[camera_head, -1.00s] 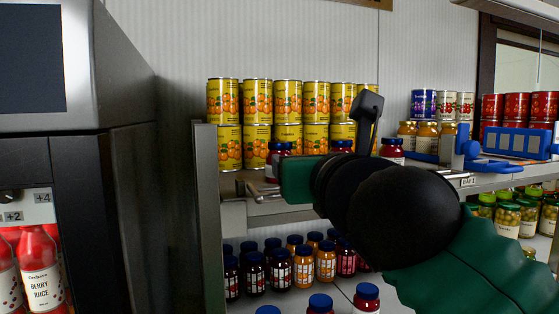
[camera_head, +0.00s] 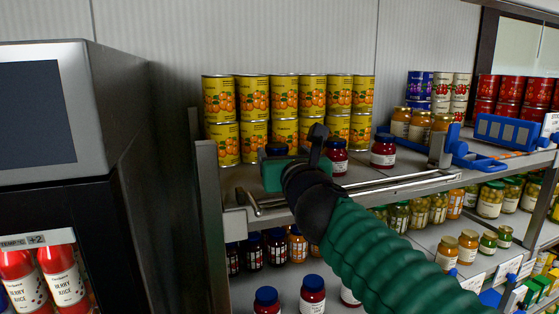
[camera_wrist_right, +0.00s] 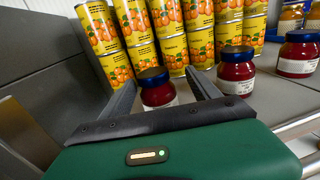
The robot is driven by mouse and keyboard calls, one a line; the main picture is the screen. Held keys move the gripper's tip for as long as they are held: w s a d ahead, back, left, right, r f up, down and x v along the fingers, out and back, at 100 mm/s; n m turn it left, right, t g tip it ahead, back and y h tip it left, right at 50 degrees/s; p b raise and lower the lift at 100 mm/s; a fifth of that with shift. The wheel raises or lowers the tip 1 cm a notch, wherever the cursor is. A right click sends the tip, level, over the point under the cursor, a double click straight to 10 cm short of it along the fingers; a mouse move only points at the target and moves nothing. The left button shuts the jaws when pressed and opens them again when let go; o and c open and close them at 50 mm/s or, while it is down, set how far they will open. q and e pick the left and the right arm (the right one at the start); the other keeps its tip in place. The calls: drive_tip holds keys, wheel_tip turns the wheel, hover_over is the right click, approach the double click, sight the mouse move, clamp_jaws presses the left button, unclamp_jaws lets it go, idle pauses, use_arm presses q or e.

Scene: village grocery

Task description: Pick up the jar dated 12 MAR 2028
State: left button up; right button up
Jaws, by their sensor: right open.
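Three dark red jars with blue lids stand in a row on the upper shelf. In the right wrist view they are the left jar (camera_wrist_right: 157,92), the middle jar (camera_wrist_right: 237,70) and the right jar (camera_wrist_right: 298,54). The head view shows the middle jar (camera_head: 337,157) and right jar (camera_head: 383,150); the left jar's lid (camera_head: 276,149) shows behind my gripper. No date is readable on any. My right gripper (camera_wrist_right: 160,80) is open and empty, with its fingers on either side of the left jar. It also shows in the head view (camera_head: 297,158). My left gripper is not in view.
Yellow cans (camera_head: 284,96) are stacked two high behind the jars. A metal rail (camera_head: 390,184) runs along the shelf front. A metal side panel (camera_head: 208,205) and a dark grey machine (camera_head: 110,130) stand left. A blue holder (camera_head: 478,155) lies right.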

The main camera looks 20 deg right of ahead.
sight(279, 154)
drive_tip(key=w, duration=0.1)
drive_tip(key=w+a+p, duration=0.1)
drive_tip(key=w, duration=0.1)
drive_tip(key=shift+r, duration=0.2)
drive_tip(key=shift+w+a+f, duration=0.15)
drive_tip(key=shift+w+f, duration=0.05)
drive_tip(key=shift+w, duration=0.15)
drive_tip(key=shift+w+d, duration=0.15)
drive_tip(key=shift+d, duration=0.15)
drive_tip(key=c, duration=0.4)
drive_tip(key=shift+s+d, duration=0.35)
drive_tip(key=c, duration=0.7)
drive_tip(key=shift+a, duration=0.1)
clamp_jaws()
drive_tip(key=shift+w+a, duration=0.1)
drive_tip(key=shift+a, duration=0.1)
